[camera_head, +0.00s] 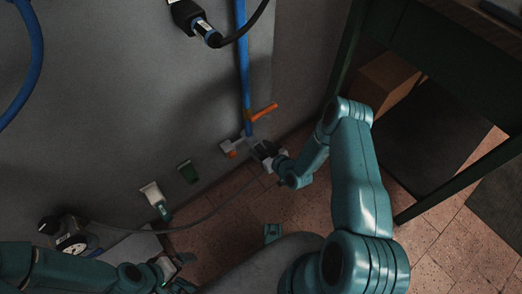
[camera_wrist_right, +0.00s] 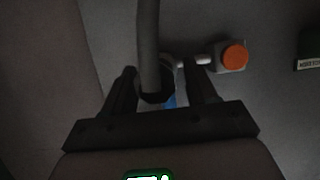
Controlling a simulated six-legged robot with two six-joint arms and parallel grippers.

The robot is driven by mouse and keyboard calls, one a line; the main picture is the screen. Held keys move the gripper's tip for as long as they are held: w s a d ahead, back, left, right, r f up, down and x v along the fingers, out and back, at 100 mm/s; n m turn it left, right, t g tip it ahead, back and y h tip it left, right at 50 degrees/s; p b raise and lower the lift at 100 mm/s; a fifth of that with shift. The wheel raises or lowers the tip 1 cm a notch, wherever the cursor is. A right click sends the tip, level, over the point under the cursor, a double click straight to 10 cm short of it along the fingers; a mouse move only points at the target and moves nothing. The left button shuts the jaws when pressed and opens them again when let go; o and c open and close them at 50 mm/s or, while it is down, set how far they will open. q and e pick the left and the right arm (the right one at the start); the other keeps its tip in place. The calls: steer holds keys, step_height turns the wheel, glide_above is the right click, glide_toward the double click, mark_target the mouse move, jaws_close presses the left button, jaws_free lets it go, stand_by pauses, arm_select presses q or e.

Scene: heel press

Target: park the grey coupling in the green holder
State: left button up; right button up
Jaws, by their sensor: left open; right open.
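The green holder (camera_head: 188,172) is a small dark green block on the grey wall, left of my right gripper. Its edge also shows at the right of the right wrist view (camera_wrist_right: 310,48). My right gripper (camera_head: 264,151) is open at the valve fitting low on the wall. In the right wrist view, a grey hose (camera_wrist_right: 148,45) runs down between the open fingers (camera_wrist_right: 160,85) to a dark end piece, with a bit of blue beside it. The grey coupling is not clearly distinguishable there. My left gripper (camera_head: 168,268) is open and empty low at the left.
A blue pipe (camera_head: 243,65) with an orange lever (camera_head: 262,112) runs down the wall. An orange knob (camera_wrist_right: 235,55) is right of my right fingers. A white-and-green object (camera_head: 156,200) is left of the holder. A green table frame (camera_head: 440,195) and cardboard box (camera_head: 383,80) stand at right.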

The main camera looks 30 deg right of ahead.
stand_by(0.7)
jaws_close()
steer(key=shift+s+d, duration=0.15)
steer(key=shift+s, duration=1.3)
steer(key=shift+s+d+p, duration=0.1)
steer(key=shift+s+p, duration=0.45)
steer(key=shift+s, duration=1)
steer(key=shift+s, duration=0.25)
steer(key=s+a+p, duration=0.2)
steer(key=a+p, duration=0.4)
steer(key=a, duration=2)
steer(key=shift+p, duration=0.4)
